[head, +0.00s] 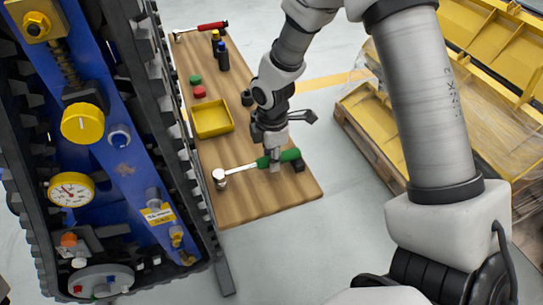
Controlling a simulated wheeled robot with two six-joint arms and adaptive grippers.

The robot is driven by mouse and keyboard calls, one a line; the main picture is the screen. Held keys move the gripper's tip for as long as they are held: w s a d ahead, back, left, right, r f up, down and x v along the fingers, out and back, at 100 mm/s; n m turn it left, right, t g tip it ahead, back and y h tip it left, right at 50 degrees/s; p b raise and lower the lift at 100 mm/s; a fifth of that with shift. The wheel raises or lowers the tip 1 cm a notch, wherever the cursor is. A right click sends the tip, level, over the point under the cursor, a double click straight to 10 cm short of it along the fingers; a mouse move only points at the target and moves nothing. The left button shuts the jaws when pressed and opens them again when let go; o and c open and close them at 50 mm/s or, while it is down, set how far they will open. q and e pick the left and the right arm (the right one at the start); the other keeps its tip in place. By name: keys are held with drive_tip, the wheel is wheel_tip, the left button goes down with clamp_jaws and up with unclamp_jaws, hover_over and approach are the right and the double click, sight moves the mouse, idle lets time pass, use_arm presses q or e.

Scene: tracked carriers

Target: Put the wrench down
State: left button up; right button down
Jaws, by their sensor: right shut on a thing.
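The wrench (242,170) has a green handle and a silver shaft with a round metal head at its left end. My right gripper (275,166) points down and is shut on the green handle. The wrench is roughly level, at or just above the near part of the wooden table (257,200); I cannot tell whether it touches the wood. A small black piece shows at the handle's right end. My left gripper is not in view.
On the table are a yellow tray (212,118), a red cap (199,91), a green cap (195,79), dark bottles (222,56) and a red-handled tool (212,26). A blue tracked carrier (125,160) stands close on the left. Yellow crates (395,130) on a pallet stand right.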

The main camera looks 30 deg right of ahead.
drive_tip(key=c, duration=0.9)
unclamp_jaws()
wheel_tip(320, 180, up, 12)
drive_tip(key=shift+r+p, duration=0.1)
drive_tip(key=shift+p, duration=0.3)
